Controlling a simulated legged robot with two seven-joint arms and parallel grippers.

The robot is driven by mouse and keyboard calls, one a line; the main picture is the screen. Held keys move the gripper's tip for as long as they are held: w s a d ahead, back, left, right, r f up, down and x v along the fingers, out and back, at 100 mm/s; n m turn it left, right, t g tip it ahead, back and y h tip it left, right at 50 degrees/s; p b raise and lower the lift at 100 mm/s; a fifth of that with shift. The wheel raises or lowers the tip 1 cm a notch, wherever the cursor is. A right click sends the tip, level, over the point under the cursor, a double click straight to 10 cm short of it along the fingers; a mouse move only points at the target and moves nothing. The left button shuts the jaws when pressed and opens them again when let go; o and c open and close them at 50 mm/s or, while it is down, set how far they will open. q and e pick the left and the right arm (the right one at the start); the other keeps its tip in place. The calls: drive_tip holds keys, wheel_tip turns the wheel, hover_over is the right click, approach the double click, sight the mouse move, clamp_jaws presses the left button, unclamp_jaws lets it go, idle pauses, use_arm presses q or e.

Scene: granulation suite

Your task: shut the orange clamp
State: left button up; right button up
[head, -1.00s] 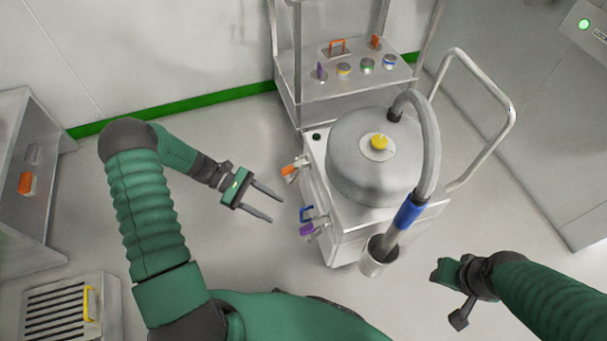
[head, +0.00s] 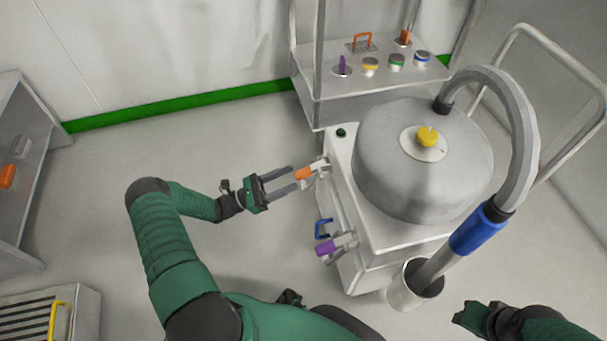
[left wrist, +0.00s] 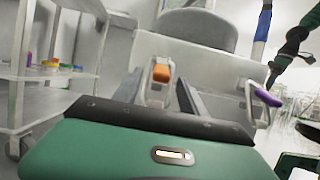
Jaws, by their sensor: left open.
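The orange clamp (head: 305,173) is on the left side of the white wheeled machine (head: 345,205), near its upper back corner. Its orange handle sticks out to the left. My left gripper (head: 284,178) is open, with its fingertips at the orange handle in the head view. In the left wrist view the orange clamp (left wrist: 161,74) shows straight ahead, between the two fingers. I cannot tell whether the fingers touch it. My right gripper (head: 468,314) is at the lower right, away from the clamp; its fingers are not clear.
A blue clamp (head: 323,229) and a purple-handled clamp (head: 327,248) sit lower on the same side. A round steel lid with a yellow knob (head: 427,137) tops the machine. A hose with a blue sleeve (head: 474,232) runs into a steel cup (head: 397,291). A shelf (head: 325,84) stands behind.

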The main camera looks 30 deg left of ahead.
use_arm(q)
drive_tip(key=b+x, duration=0.1)
drive_tip(key=x, duration=0.5)
drive_tip(key=shift+s+d, duration=0.1)
clamp_jaws()
idle(1.1)
